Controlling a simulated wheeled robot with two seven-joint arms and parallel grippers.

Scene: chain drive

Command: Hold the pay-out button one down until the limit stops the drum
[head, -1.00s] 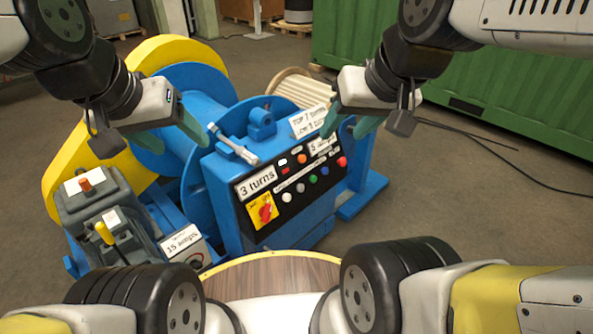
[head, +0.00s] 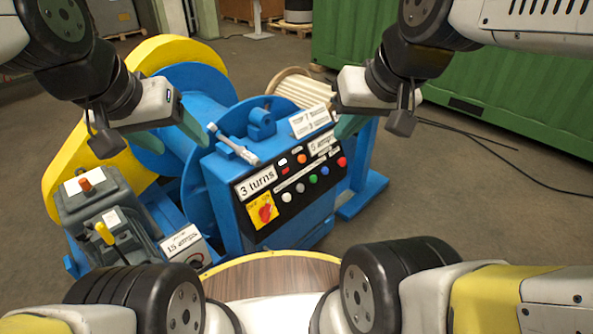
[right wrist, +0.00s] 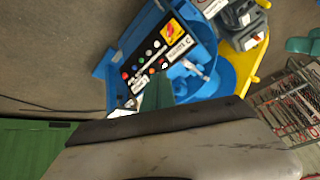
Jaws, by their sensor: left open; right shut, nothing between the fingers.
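The blue winch cabinet carries a black control panel (head: 250,188) on its sloped face, and this panel also shows in the right wrist view (right wrist: 140,75). Its buttons include white (head: 286,197), grey (head: 300,188), green (head: 312,179), blue (head: 325,170), red (head: 342,162) and orange (head: 301,159). I cannot read which is pay-out one. The blue drum (head: 160,150) is behind the cabinet. My right gripper (head: 342,138) is shut and empty, above the panel's right end, seemingly apart from the buttons. My left gripper (head: 172,142) is open and empty, over the drum.
A red rotary switch on a yellow plate (head: 263,211) sits at the panel's lower left. A grey lever box (head: 95,205) stands left of the cabinet. A metal-coloured handle (head: 233,145) and a white sign (head: 310,122) are on top. A green container (head: 480,95) stands behind.

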